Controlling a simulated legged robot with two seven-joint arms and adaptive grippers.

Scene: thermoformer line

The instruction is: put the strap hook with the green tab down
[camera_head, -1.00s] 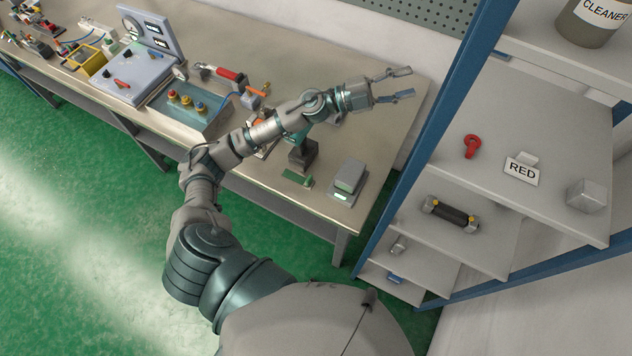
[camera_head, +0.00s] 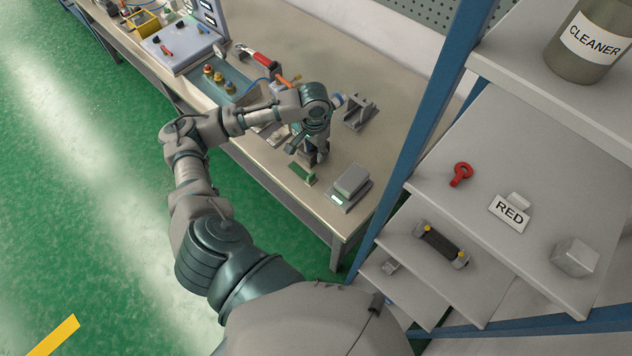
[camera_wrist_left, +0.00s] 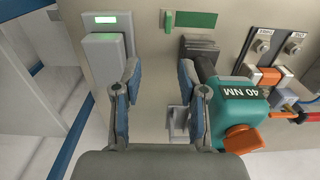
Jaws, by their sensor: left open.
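My left gripper (camera_wrist_left: 159,76) is open, with nothing between its two fingers, and points down over the bench. In the head view its fingers are hard to make out below my wrist. A flat green piece with a small upright end (camera_head: 302,173) lies at the bench's front edge; it also shows at the top of the left wrist view (camera_wrist_left: 194,20), apart from my fingers. It may be the green tab, but I cannot make out a hook shape. My right gripper is not in view.
A grey box with a green light (camera_head: 350,182) sits at the bench corner. A teal "40 NM" tool (camera_wrist_left: 235,108) stands right of my fingers in the wrist view. A grey bracket (camera_head: 359,113) stands behind. Blue-framed shelving (camera_head: 430,110) rises on the right.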

